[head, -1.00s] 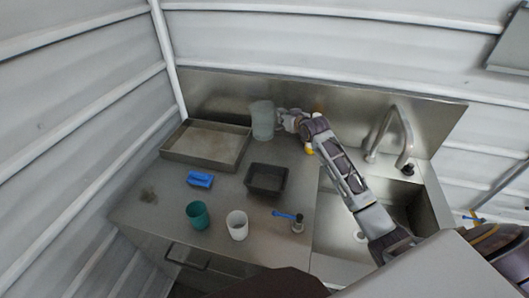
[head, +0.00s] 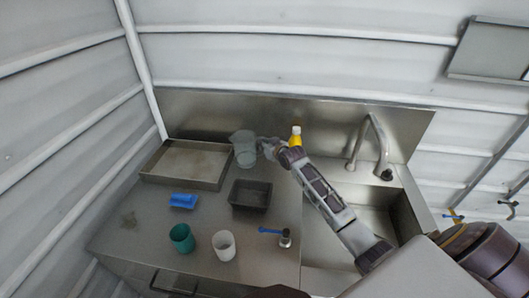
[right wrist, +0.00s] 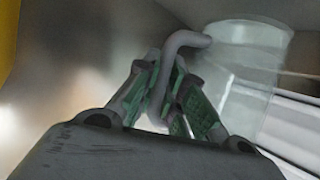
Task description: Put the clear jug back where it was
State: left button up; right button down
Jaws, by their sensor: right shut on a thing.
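The clear jug (head: 244,150) stands at the back of the steel counter, between the shallow tray and the dark bin, close to the backsplash. My right gripper (head: 270,147) reaches it from the right and is shut on its handle. In the right wrist view the grey curved handle lies between the green-padded fingers of the gripper (right wrist: 172,100), and the clear jug body (right wrist: 243,75) is to the right. Whether the jug's base touches the counter I cannot tell. My left gripper is not in view.
A shallow metal tray (head: 146,176) is left of the jug. A dark bin (head: 250,207) is in front of it. A yellow bottle (head: 296,135) stands behind my right arm. A blue brush (head: 183,200), teal cup (head: 181,238), white cup (head: 224,245) and blue-handled valve (head: 285,238) are nearer. The sink (head: 325,225) is right.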

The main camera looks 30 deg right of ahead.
jog(key=shift+f, duration=1.8)
jog(key=c, duration=1.5)
grip_release()
jog(key=shift+f, duration=0.15)
jog(key=shift+s, duration=0.1)
jog(key=shift+v, duration=6)
